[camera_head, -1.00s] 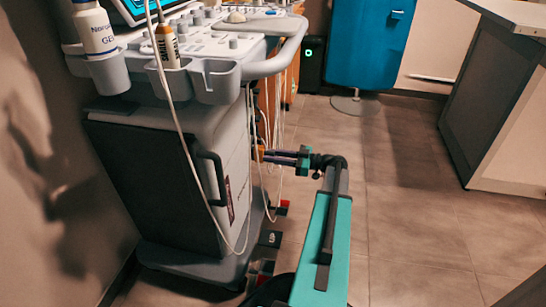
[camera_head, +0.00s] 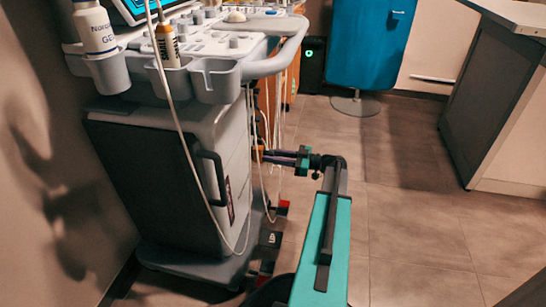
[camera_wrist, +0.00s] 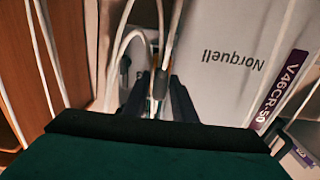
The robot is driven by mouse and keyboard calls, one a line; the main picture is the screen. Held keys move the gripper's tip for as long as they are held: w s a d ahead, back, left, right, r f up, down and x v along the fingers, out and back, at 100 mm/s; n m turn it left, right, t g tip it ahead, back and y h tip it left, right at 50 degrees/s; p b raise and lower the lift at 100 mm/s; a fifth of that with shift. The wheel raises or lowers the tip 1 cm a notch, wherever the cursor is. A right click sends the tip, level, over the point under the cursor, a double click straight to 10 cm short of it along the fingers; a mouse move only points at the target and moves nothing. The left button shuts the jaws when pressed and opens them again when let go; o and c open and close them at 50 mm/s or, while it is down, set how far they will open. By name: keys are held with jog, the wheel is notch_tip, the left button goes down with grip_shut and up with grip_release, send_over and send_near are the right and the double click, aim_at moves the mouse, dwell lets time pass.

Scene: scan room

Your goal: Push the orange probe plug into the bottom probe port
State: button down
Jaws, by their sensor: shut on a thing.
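My gripper (camera_head: 268,156) reaches left to the side of the ultrasound cart (camera_head: 160,180), low down behind its front edge. In the wrist view my gripper (camera_wrist: 158,90) is shut, its dark fingers close together. A small orange spot, the probe plug (camera_wrist: 161,84), shows between the fingertips. In the head view a little orange of the plug (camera_head: 258,153) shows at the fingertips by the cart. White cables hang close around it. The bottom probe port is hidden behind the fingers and cables, and I cannot tell how far the plug is from it.
Several white cables (camera_head: 280,125) hang along the cart's side near my fingers. A gel bottle (camera_head: 94,27) and another bottle (camera_head: 167,45) stand in the cart's holders. A blue chair (camera_head: 368,45) and a counter (camera_head: 500,100) stand behind. The floor (camera_head: 415,215) to the right is clear.

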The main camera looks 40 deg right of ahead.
jog(key=shift+b+x, duration=1.6)
jog(key=shift+b, duration=0.2)
dwell(6.2)
